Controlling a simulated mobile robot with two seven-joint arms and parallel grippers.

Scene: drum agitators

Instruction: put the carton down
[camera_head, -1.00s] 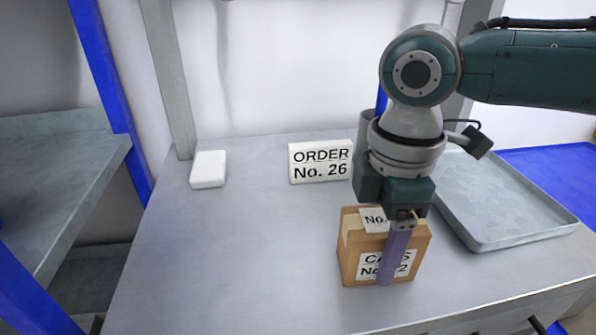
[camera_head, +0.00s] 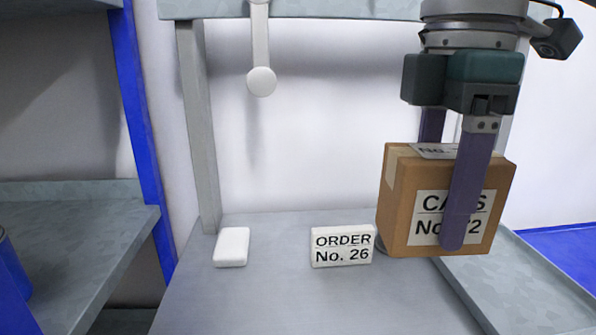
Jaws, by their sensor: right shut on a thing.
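The carton (camera_head: 402,215) is a brown box with white labels on its front and top. The front label is partly covered by a gripper finger. My right gripper (camera_head: 455,190) is shut on the carton, with one finger across its front and the other behind it. The carton appears upright and looks raised above the table (camera_head: 290,300), in front of the tray's left part. My left gripper is not in view.
A white sign reading "ORDER No. 26" (camera_head: 342,246) stands just left of the carton in the picture. A white block (camera_head: 231,247) lies farther left. A grey tray (camera_head: 530,290) is at the right. The table's front middle is clear.

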